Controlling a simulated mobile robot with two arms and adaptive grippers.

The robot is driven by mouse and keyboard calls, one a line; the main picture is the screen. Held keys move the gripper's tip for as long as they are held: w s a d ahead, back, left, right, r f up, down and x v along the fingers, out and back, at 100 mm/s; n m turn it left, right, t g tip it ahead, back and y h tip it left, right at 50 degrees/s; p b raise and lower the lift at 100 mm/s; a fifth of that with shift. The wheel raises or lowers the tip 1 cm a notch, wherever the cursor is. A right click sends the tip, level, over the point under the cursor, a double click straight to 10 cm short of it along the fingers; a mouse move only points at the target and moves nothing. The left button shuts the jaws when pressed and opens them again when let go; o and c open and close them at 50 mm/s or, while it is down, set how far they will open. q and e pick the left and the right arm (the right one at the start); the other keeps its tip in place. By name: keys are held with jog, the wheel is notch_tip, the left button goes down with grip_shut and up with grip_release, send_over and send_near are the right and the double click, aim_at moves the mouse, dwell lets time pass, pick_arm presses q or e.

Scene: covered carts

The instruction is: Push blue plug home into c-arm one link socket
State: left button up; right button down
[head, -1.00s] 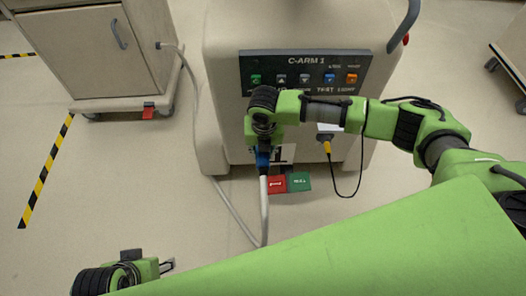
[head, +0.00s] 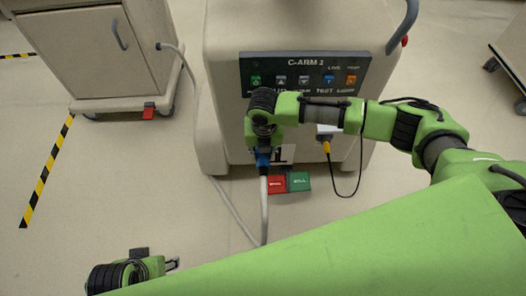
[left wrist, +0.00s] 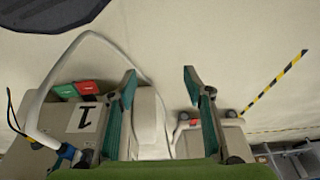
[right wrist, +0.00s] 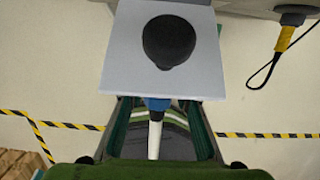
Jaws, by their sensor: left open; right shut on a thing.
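The blue plug (head: 263,158), with a thick grey cable, is at the front of the C-arm 1 cart (head: 228,110). My right gripper (head: 263,150) is shut on it. In the right wrist view the plug (right wrist: 157,103) sits between the fingers at the lower edge of a light grey plate (right wrist: 120,70) with a round black part (right wrist: 169,41). The link socket's mouth and how deep the plug sits cannot be made out. The plug (left wrist: 66,152) also shows in the left wrist view. My left gripper (left wrist: 160,82) is open and empty, well away at the lower left of the head view.
Red (head: 277,184) and green (head: 298,181) pedals lie at the cart's foot. A yellow plug (head: 326,146) with a thin black cable hangs to the right. The grey cable loops across the floor to a cabinet (head: 75,45) at left.

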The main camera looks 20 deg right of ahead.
pick_arm(q)
jog(key=shift+f, duration=0.6)
jog(key=shift+w+d+r, duration=0.1)
jog(key=shift+w+r, duration=0.05)
dwell(0.3)
jog(key=shift+f+p, duration=0.6)
jog(key=shift+f, duration=1.4)
jog(key=shift+r, duration=0.2)
jog(key=shift+f+p, duration=0.3)
jog(key=shift+f, duration=0.6)
